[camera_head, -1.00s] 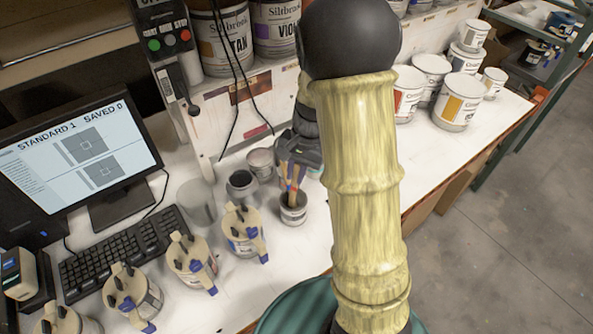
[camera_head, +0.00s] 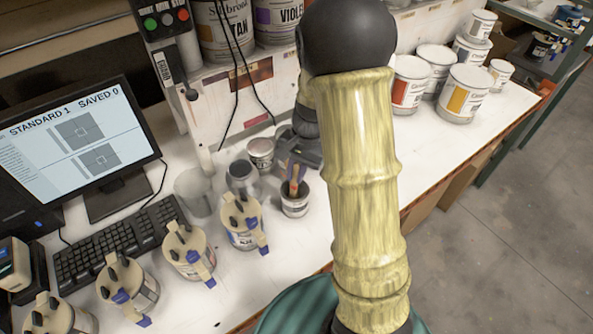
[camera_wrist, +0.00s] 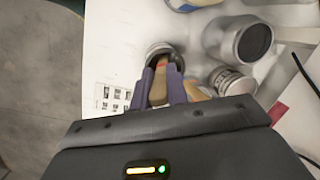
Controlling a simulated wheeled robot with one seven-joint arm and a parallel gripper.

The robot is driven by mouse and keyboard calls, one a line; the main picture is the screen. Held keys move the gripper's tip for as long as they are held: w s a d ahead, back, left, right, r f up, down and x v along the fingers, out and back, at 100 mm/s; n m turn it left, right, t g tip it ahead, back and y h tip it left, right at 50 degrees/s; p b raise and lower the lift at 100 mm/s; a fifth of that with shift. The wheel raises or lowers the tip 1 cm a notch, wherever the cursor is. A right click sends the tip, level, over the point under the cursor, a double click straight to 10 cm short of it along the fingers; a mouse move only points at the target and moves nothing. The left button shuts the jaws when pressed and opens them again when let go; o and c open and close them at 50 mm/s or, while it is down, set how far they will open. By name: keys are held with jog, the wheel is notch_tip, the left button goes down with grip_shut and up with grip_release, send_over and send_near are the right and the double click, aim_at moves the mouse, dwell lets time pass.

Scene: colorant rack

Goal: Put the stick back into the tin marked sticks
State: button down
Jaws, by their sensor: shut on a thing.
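A small tin (camera_head: 295,208) with a dark mouth stands on the white bench, below my gripper. Its label is too small to read; it also shows in the wrist view (camera_wrist: 152,49). My gripper (camera_head: 294,184) points down at the tin's mouth. In the wrist view, its purple fingers (camera_wrist: 162,78) are shut on a wooden stick (camera_wrist: 159,88) with a red band near its far end. That end overlaps the tin's mouth; how deep it sits is hidden. Another pale wooden piece (camera_wrist: 196,91) shows just outside the right finger.
A grey lidded tin (camera_head: 261,152) and a dark-mouthed container (camera_head: 241,178) stand close to the left of the tin. Several jars with clamped lids (camera_head: 241,222) line the bench front, near a keyboard (camera_head: 110,250). White paint tins (camera_head: 463,93) stand at right.

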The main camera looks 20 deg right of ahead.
jog(key=c, duration=1.3)
grip_release()
jog(key=shift+r, duration=0.15)
jog(key=b+v, duration=0.2)
jog(key=v, duration=1.5)
jog(key=s+a+f+n+t+h, duration=0.2)
jog(key=s+f+n, duration=0.6)
jog(key=s+f, duration=0.4)
jog(key=shift+a+f+t, duration=0.5)
jog(key=shift+a+f, duration=0.15)
jog(key=shift+a, duration=0.5)
